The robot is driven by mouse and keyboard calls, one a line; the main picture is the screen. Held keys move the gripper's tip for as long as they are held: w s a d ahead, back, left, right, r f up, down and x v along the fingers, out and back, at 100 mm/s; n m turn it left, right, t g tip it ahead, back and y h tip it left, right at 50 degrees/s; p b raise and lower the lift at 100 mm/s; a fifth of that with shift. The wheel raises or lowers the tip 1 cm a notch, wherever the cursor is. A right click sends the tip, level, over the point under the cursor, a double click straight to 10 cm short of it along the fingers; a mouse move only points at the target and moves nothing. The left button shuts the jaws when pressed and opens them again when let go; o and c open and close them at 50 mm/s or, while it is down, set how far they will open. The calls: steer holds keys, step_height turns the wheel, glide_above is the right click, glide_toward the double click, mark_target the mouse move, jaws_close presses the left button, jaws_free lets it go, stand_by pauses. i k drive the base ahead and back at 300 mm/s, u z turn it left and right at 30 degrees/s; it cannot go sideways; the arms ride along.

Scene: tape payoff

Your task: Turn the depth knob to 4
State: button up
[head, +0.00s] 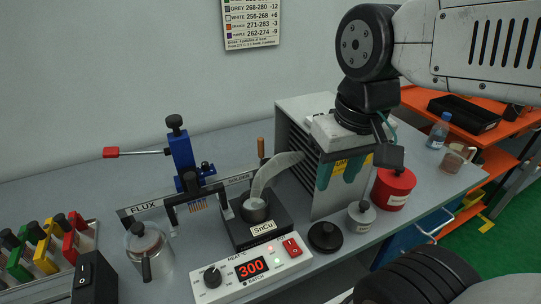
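A blue vertical slide stand (184,160) with a black knob (175,122) on top and a red-ended side lever (111,152) stands left of centre. No depth label or scale is readable, so I cannot tell whether that knob is the depth knob. A white control box (245,286) at the front has a black heat knob (212,277) and a red display reading 300. My gripper (339,180) is at the right, in front of the grey finned box and well apart from both knobs. Its two teal fingers point down with a gap between them; nothing shows held.
A solder pot (256,209) marked SnCu sits by the FLUX rail (142,207), with pale smoke rising. A grey finned box (297,165) stands right of it. A red can (393,187), a grey weight-like canister (361,215) and a metal jar (148,250) stand nearby.

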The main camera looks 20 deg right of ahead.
mark_target(205, 167)
steer(key=k, duration=1)
steer(key=u, duration=2.05)
steer(key=i, duration=1.05)
steer(key=z, duration=2.05)
steer(key=i, duration=0.5)
